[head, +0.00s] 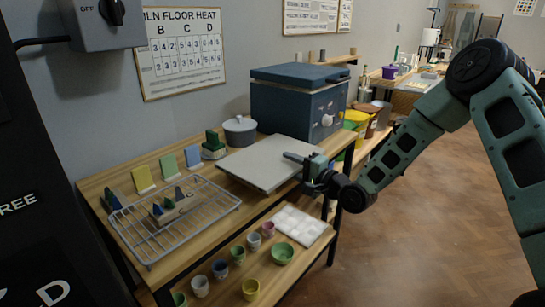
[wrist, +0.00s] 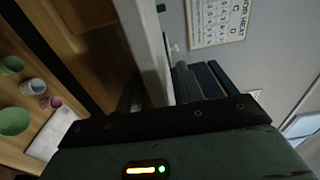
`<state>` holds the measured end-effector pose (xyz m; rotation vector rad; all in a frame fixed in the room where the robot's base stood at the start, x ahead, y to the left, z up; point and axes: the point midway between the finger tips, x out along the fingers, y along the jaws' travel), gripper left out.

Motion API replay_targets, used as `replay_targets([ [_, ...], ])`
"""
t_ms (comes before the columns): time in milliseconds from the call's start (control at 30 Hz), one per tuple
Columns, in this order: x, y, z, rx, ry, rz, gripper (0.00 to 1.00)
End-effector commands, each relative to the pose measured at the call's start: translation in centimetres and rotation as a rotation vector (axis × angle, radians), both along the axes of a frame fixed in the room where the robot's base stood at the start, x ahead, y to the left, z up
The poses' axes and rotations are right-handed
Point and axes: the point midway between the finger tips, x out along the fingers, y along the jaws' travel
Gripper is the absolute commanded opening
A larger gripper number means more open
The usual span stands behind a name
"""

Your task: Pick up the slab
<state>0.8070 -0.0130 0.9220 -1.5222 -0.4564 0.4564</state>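The slab is a flat grey board (head: 262,165) lying on the wooden table in front of the blue kiln, with its front right part reaching over the table's edge. My gripper (head: 304,165) is at its right edge, one finger over the top face and the other below. In the wrist view the slab's pale edge (wrist: 148,45) runs down between the fingers of my gripper (wrist: 155,92). Both fingers appear to touch it, so the gripper looks shut on the slab. The lower finger is mostly hidden in the head view.
The blue kiln (head: 298,105) stands close behind. Floor at right is clear.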

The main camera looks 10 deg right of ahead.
Motion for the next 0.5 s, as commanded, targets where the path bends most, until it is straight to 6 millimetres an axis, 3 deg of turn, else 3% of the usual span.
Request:
replay_targets([
  [133, 1.26, 0.77, 0.08, 0.001, -0.001, -0.001, 0.38],
  [367, 1.43, 0.86, 0.01, 0.000, 0.000, -0.001, 0.38],
  [400, 1.43, 0.86, 0.01, 0.000, 0.000, -0.001, 0.35],
  [500, 1.43, 0.85, 0.01, 0.000, 0.000, -0.002, 0.07],
])
